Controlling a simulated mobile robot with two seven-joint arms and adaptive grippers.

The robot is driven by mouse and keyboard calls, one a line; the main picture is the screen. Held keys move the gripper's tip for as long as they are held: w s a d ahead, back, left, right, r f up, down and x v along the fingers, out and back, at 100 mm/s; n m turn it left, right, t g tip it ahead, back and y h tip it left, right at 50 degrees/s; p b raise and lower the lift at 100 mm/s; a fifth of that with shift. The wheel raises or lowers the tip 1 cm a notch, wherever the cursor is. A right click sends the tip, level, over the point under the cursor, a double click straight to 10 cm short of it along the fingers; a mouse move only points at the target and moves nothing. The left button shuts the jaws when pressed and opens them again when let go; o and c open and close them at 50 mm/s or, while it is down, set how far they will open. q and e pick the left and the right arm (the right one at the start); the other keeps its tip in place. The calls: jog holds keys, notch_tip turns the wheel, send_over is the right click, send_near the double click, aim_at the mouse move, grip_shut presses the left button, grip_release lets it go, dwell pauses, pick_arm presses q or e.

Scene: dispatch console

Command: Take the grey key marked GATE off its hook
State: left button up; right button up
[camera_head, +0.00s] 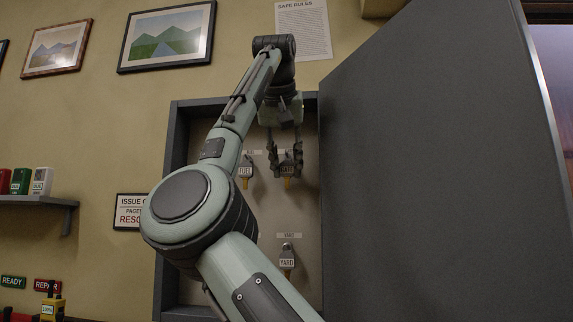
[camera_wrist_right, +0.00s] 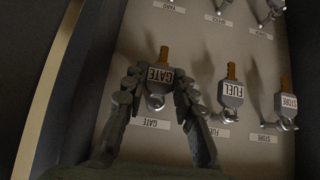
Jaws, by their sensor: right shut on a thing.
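The grey GATE key (camera_wrist_right: 160,74) is between the fingers of my right gripper (camera_wrist_right: 155,88) in the right wrist view. The gripper is shut on its label-bearing head, and the ring at its end shows near its hook above the GATE label strip (camera_wrist_right: 150,123). I cannot tell whether the ring is still on the hook. In the head view my right gripper (camera_head: 286,158) reaches into the grey key cabinet (camera_head: 176,190), with the key (camera_head: 287,184) hanging below the fingers. My left gripper is not in view.
The FUEL key (camera_head: 245,170) hangs just left of the gripper, and the YARD key (camera_head: 287,262) hangs below. The STORE key (camera_wrist_right: 286,110) shows in the wrist view. The open cabinet door (camera_head: 430,170) stands close on the right. A shelf (camera_head: 40,202) is at left.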

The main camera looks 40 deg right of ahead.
aim_at(284, 157)
jog(key=shift+r, duration=0.1)
jog(key=shift+r, duration=0.15)
jog(key=shift+a, duration=0.1)
dwell(0.7)
jog(key=shift+s+a, duration=0.15)
jog(key=shift+s, duration=0.05)
jog(key=shift+s+a+b, duration=0.35)
jog(key=shift+s+a, duration=0.35)
jog(key=shift+a, duration=0.2)
jog(key=shift+s+a, duration=0.1)
jog(key=shift+a, duration=0.1)
jog(key=s+a, duration=0.1)
jog(key=s+a+r, duration=0.2)
jog(key=shift+a, duration=0.35)
dwell(0.4)
